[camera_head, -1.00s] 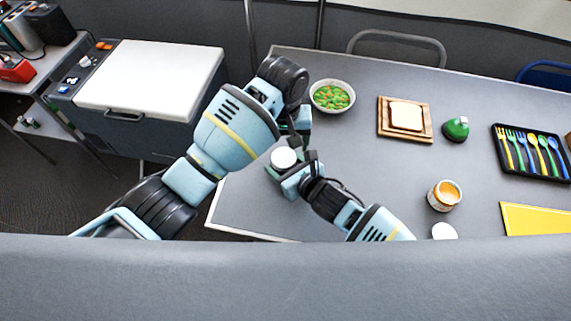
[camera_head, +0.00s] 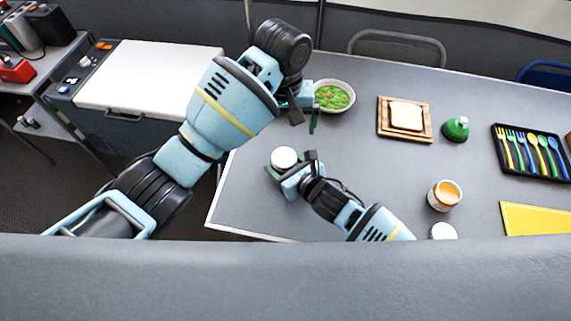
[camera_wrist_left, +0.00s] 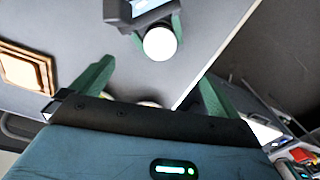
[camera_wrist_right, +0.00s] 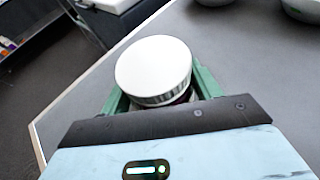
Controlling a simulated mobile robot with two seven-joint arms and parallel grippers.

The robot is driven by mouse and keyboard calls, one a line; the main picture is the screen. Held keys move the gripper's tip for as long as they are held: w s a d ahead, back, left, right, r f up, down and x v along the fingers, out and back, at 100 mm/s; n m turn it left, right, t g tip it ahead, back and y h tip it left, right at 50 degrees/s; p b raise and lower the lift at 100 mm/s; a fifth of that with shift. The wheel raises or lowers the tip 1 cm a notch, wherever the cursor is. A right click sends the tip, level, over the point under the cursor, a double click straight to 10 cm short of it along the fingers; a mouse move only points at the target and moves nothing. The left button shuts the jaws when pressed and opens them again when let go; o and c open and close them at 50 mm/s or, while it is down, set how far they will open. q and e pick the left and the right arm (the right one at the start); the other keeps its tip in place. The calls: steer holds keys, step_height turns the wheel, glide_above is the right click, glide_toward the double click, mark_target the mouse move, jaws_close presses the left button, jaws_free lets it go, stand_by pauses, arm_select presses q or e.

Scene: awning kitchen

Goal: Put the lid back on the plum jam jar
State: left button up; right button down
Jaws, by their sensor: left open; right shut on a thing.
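The plum jam jar (camera_wrist_right: 184,97) stands at the table's left end, with the white lid (camera_wrist_right: 152,68) sitting on its top. In the right wrist view only a dark purple sliver of the jar shows under the lid's rim. The lid also shows from above in the head view (camera_head: 284,158) and in the left wrist view (camera_wrist_left: 160,43). My right gripper (camera_head: 283,170) is shut around the jar below the lid. My left gripper (camera_head: 304,117) is open and empty, apart from the lid, beside the bowl.
A bowl of peas and carrots (camera_head: 332,97) is close to my left gripper. A bread board (camera_head: 404,134), green bottle (camera_head: 456,129) and cutlery tray (camera_head: 531,173) stand farther off. Mid-table is clear.

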arm_select(q)
steer(key=shift+r, duration=2.8)
arm_select(e)
steer(key=shift+c, duration=1.3)
jaws_free()
steer(key=p+v, duration=0.1)
steer(key=v, duration=0.5)
steer(key=shift+s+d+r, duration=0.15)
steer(key=shift+r, duration=0.05)
arm_select(q)
steer(key=shift+r, duration=1.6)
arm_select(e)
steer(key=shift+s+d+r, duration=0.2)
steer(key=shift+s+d, duration=0.15)
steer(key=shift+s, duration=0.15)
